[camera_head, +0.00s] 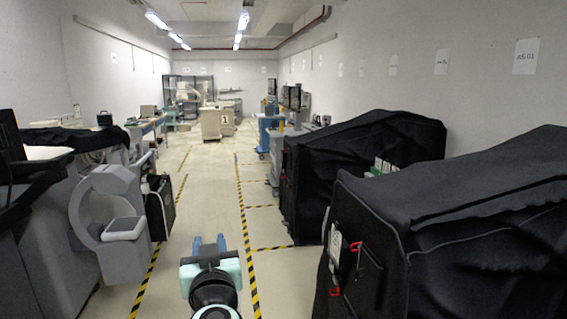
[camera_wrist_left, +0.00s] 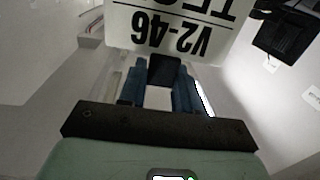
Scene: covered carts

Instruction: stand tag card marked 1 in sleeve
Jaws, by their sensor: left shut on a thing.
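In the left wrist view, my left gripper (camera_wrist_left: 160,88) has its blue fingers shut around a dark piece (camera_wrist_left: 165,69) at the near edge of a white tag card (camera_wrist_left: 170,25). The card bears upside-down black print, "V2-46" and part of another line. No mark 1 shows on the part in view. In the head view, my left gripper (camera_head: 209,243) is over the aisle floor, left of the black-covered carts, and the card cannot be made out. A black pouch, perhaps the sleeve (camera_head: 366,280), hangs on the near right cart. My right gripper is out of view.
Black-covered carts (camera_head: 480,230) (camera_head: 350,150) line the right side. A white tag (camera_head: 335,243) and red clips (camera_head: 335,292) show by the pouch. A grey machine (camera_head: 125,258) stands on the left. The taped aisle (camera_head: 205,185) between is clear.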

